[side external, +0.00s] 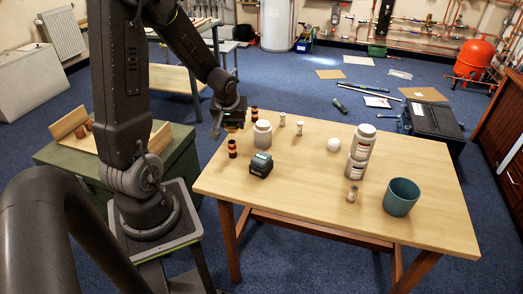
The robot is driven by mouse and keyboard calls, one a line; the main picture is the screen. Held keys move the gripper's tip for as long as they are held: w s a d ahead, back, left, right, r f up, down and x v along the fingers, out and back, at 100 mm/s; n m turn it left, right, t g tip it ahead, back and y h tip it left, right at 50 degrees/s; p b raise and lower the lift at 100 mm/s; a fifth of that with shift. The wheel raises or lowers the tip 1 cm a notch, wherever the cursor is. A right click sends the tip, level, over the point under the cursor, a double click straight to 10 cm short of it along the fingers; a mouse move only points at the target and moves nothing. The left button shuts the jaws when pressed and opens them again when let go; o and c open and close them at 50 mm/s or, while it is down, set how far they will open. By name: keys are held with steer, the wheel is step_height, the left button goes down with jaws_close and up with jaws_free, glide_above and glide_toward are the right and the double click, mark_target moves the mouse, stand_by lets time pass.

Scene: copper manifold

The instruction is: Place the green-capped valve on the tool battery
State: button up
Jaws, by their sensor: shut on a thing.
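My gripper (229,121) is above the left back edge of the table, pointing down. It is shut on a small brassy piece (234,128), mostly hidden by the fingers. It looks like a valve, but I cannot make out a green cap. The tool battery (261,165) is a dark block with a pale greenish patch on top. It lies on the left front part of the table, below and to the right of my gripper in the picture. The held piece is apart from it.
Red-and-black cylinders (232,148) and a grey-white jar (262,134) stand close around the battery.

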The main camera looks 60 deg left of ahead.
glide_above(262, 153)
steer(key=f, duration=0.3)
steer(key=d+f, duration=0.1)
steer(key=f, duration=0.1)
steer(key=shift+s+f, duration=0.2)
steer(key=shift+s, duration=0.1)
steer(key=shift+f, duration=1.95)
steer(key=shift+f, duration=0.1)
steer(key=o, duration=1)
steer(key=shift+c, duration=0.2)
